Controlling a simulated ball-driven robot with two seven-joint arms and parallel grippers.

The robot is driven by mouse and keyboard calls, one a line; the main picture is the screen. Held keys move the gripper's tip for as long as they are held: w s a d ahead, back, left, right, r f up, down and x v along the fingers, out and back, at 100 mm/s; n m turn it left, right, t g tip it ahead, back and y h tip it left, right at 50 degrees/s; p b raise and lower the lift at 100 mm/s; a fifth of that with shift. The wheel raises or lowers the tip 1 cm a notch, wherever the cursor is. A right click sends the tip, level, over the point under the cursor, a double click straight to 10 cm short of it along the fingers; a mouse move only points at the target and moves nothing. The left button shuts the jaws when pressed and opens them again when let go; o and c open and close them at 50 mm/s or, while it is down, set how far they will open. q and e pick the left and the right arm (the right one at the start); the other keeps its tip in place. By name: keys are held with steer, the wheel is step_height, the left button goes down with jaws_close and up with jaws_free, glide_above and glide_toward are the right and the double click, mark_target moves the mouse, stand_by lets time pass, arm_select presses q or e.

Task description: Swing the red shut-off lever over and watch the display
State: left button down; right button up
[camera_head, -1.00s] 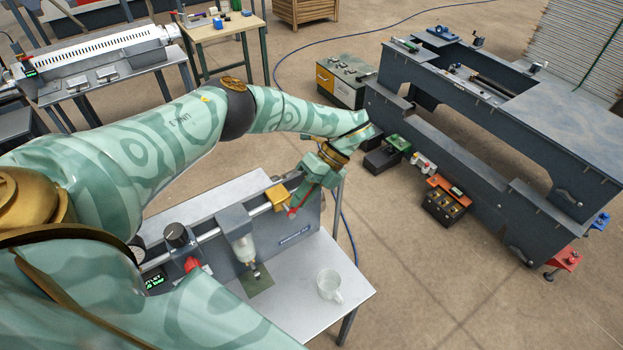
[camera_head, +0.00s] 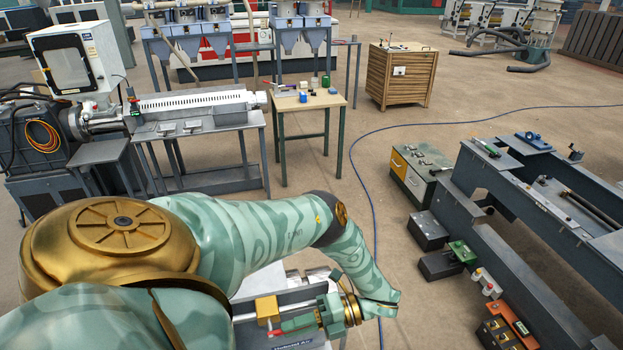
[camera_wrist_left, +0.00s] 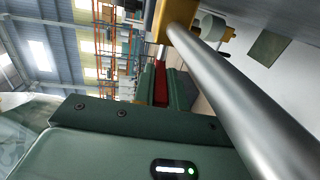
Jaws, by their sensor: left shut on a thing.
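The red lever (camera_head: 277,332) shows as a short red piece just below the yellow valve block (camera_head: 267,309) on the bench rig. My left gripper (camera_head: 300,325) is shut on the lever, coming in from the right and lying almost level in the picture. In the left wrist view the red lever (camera_wrist_left: 160,84) shows between the green fingers, beside the steel pipe (camera_wrist_left: 240,95) and the yellow block (camera_wrist_left: 178,14). Most of the lever is hidden by the fingers. The rig's display is out of the head view. My right gripper is not in view.
A blue hose (camera_head: 374,190) runs over the floor. Dark boxes (camera_head: 427,231) and a large grey frame (camera_head: 530,220) stand at the right. A wooden table (camera_head: 308,103) and a crate (camera_head: 402,76) stand behind.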

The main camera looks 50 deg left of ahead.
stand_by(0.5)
arm_select(q)
steer(key=c, duration=1.4)
jaws_free()
steer(key=shift+w, duration=0.1)
steer(key=shift+c, duration=0.2)
steer(key=f+b+v, duration=0.1)
steer(key=b+v, duration=0.4)
steer(key=v, duration=0.2)
steer(key=shift+w+r, duration=0.25)
steer(key=shift+r, duration=0.15)
